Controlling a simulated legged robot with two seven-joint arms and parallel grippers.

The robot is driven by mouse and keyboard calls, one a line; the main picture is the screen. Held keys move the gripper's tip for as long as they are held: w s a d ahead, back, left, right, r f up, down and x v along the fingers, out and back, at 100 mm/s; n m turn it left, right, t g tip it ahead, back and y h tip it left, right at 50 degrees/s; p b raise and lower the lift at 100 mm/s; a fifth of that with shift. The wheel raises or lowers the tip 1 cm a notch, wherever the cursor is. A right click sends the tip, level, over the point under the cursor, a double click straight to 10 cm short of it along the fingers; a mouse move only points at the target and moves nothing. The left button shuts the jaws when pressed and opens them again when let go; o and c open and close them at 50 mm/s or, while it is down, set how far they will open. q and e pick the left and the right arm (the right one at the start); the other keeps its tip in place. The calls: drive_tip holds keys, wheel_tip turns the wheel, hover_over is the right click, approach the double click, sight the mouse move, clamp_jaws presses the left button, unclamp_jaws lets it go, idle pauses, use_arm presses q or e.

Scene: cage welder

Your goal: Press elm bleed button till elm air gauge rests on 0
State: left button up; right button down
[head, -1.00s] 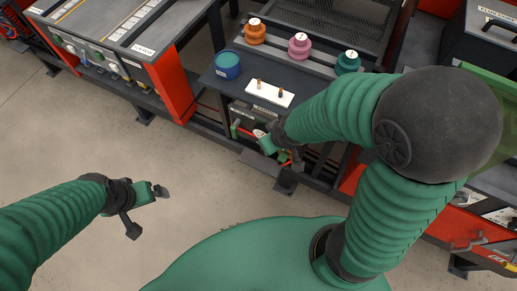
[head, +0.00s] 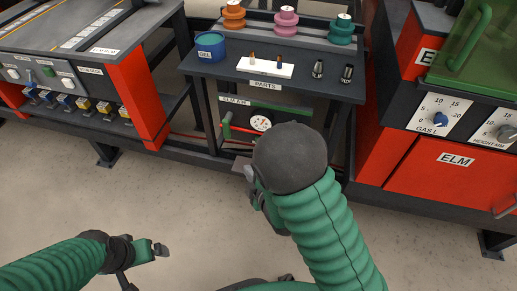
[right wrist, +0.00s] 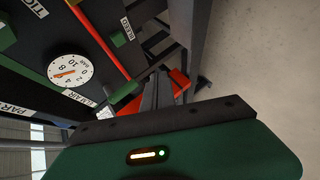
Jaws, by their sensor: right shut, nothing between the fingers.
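The elm air gauge (head: 261,123) is a white round dial on the dark unit under the ELM AIR label (head: 235,100). It shows large in the right wrist view (right wrist: 70,70), rotated, with an orange needle; I cannot read its value surely. The BLEED label (right wrist: 128,28) is on the panel near the gauge; I cannot make out the button surely. My right gripper (head: 249,172) is shut and empty, below the gauge and partly hidden by my arm. My left gripper (head: 160,250) is low at the left, over the floor; its jaws are unclear.
A red bar (right wrist: 102,42) runs beside the gauge, near a green block (right wrist: 123,92). Above is a dark bench top with a blue tub (head: 210,45) and a white parts plate (head: 265,67). Red cabinets flank the unit. The floor in front is clear.

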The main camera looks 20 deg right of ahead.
use_arm(q)
drive_tip(key=shift+d+r, duration=0.1)
drive_tip(key=shift+d, duration=0.15)
use_arm(e)
drive_tip(key=w+d, duration=0.5)
drive_tip(key=w, duration=0.2)
drive_tip(key=shift+w, duration=0.15)
drive_tip(key=shift+d, duration=0.15)
idle(1.8)
use_arm(q)
drive_tip(key=shift+r, duration=0.1)
use_arm(e)
drive_tip(key=shift+w+d+r, duration=0.1)
drive_tip(key=shift+w+d, duration=0.1)
drive_tip(key=shift+w, duration=0.15)
drive_tip(key=shift+w+d, duration=0.3)
drive_tip(key=shift+w, duration=0.1)
idle(0.5)
drive_tip(key=shift+s+a, duration=0.1)
use_arm(q)
drive_tip(key=shift+r, duration=0.1)
use_arm(e)
drive_tip(key=shift+s+a, duration=0.45)
drive_tip(key=shift+s, duration=0.2)
